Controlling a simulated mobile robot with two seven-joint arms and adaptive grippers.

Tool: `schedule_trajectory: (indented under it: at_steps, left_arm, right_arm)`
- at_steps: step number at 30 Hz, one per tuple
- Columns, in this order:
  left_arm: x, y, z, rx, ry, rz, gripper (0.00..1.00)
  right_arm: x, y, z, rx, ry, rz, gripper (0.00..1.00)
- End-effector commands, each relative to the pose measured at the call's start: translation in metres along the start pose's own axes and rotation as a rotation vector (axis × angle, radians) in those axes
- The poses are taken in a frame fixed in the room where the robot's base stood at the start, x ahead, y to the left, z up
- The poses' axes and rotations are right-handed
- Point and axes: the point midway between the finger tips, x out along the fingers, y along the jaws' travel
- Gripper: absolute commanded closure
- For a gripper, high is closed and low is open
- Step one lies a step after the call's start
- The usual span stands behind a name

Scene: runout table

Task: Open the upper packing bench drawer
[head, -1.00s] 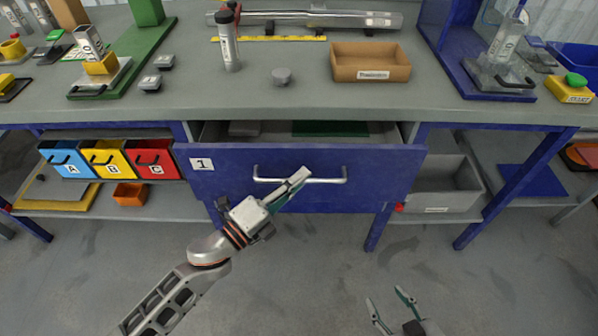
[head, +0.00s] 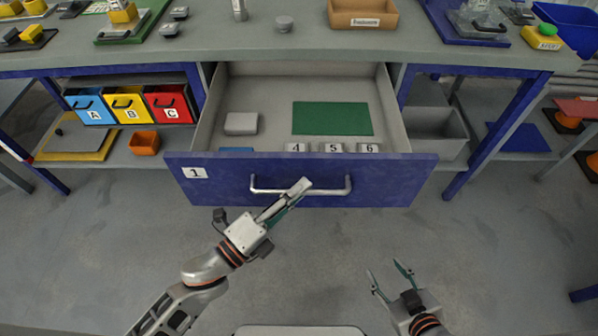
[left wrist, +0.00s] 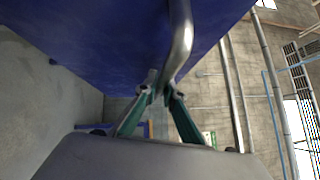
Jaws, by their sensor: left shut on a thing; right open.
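The upper drawer, with a blue front (head: 300,172) marked 1, is pulled well out of the packing bench. Its metal bar handle (head: 335,188) runs across the front. My left gripper (head: 296,192) is shut on this handle near its middle. In the left wrist view the handle (left wrist: 181,40) runs between the two green-lined fingers (left wrist: 160,97). Inside the drawer lie a green mat (head: 332,118), a grey block (head: 241,123) and tiles 4, 5 and 6 (head: 333,148). My right gripper (head: 391,275) is open and empty, low and apart from the drawer.
Bins A, B and C (head: 128,104) are under the bench at left; a grey bin (head: 437,130) is at right. The floor in front is clear.

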Motion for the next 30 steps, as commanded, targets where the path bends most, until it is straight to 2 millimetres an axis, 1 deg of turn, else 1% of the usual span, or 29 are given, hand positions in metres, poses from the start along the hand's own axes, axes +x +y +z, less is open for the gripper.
schedule_trajectory:
  at_steps: [1,3,9,23,24,25,26,30]
  left_arm:
    - [-0.006,-0.001,-0.006,-0.004,-0.001,0.002,1.0]
    - [-0.013,-0.003,-0.012,-0.003,0.0,0.001,1.0]
    - [-0.024,-0.006,-0.023,-0.001,-0.001,0.001,1.0]
    - [-0.027,-0.007,-0.026,0.0,-0.001,0.001,1.0]
    - [-0.027,-0.007,-0.026,0.0,-0.001,0.001,0.86]
    - [-0.027,-0.007,-0.026,0.0,-0.001,0.001,0.79]
    - [-0.027,-0.007,-0.026,0.0,-0.001,0.001,0.74]
    - [-0.027,-0.007,-0.026,0.0,-0.001,0.0,0.74]
  right_arm:
    - [0.0,0.0,0.0,0.001,0.0,0.0,0.53]
    - [0.0,0.0,0.0,0.001,0.001,0.0,0.53]
    - [0.0,0.0,-0.001,0.003,0.001,0.0,0.53]
    - [0.001,-0.001,-0.001,0.005,0.0,0.0,0.53]
    - [0.001,-0.001,0.0,0.005,0.0,0.0,0.53]
    - [0.001,-0.001,0.0,0.005,0.0,0.0,0.53]
    - [0.001,-0.001,0.0,0.005,0.0,0.0,0.53]
    - [0.001,-0.001,0.0,0.004,0.0,0.0,0.53]
